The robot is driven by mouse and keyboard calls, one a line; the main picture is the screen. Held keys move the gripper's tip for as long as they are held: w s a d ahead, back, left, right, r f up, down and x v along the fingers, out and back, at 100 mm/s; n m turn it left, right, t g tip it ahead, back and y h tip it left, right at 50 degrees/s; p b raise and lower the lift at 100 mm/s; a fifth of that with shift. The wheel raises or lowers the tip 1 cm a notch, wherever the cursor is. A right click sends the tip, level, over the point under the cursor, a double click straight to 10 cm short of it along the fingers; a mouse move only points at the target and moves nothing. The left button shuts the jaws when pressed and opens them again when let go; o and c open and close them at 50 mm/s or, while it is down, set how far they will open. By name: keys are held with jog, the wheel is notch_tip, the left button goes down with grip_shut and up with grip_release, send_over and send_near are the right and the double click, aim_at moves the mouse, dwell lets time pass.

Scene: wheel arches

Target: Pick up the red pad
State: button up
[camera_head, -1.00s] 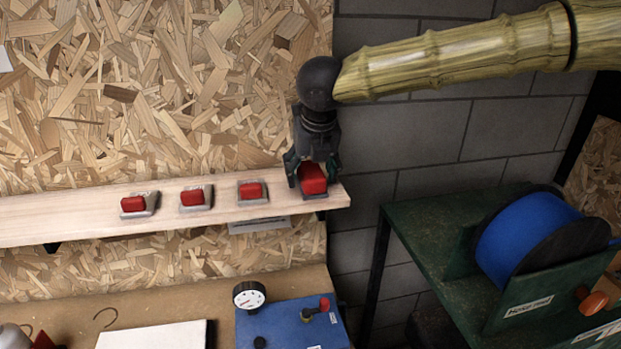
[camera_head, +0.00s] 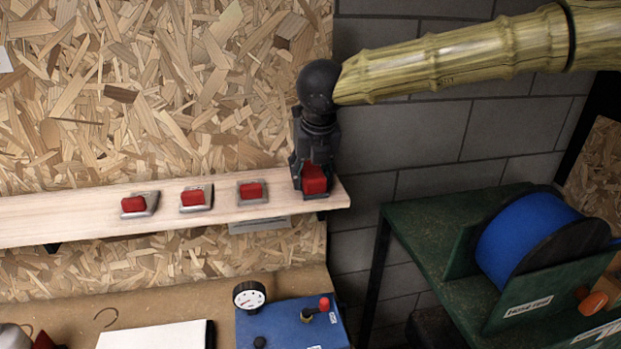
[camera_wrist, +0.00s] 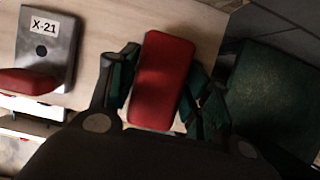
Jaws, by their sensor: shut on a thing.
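Several red pads sit in a row on grey plates along a pale wooden shelf. My gripper (camera_head: 314,176) is at the shelf's right end, fingers pointing down, shut on the rightmost red pad (camera_head: 316,181). In the wrist view this red pad (camera_wrist: 162,80) lies between the two fingers of my gripper (camera_wrist: 162,88), one on each side. In the head view it is still at its plate; I cannot tell whether it is lifted. The nearest other red pad (camera_head: 251,190) stands to the left, and one neighbour's plate labelled X-21 (camera_wrist: 42,50) shows in the wrist view.
The wooden shelf (camera_head: 60,217) runs along the chipboard wall. Below it are a blue box (camera_head: 285,325) with a gauge (camera_head: 249,295). A green stand (camera_head: 425,235) with a blue hose reel (camera_head: 528,238) is at the right. The space above the shelf is free.

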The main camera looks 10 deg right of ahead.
aim_at(311, 169)
notch_tip(311, 169, up, 11)
jog(key=b, duration=0.3)
jog(key=shift+f, duration=0.2)
jog(key=shift+o, duration=1.1)
jog(key=shift+a, duration=0.1)
jog(key=shift+c, duration=0.6)
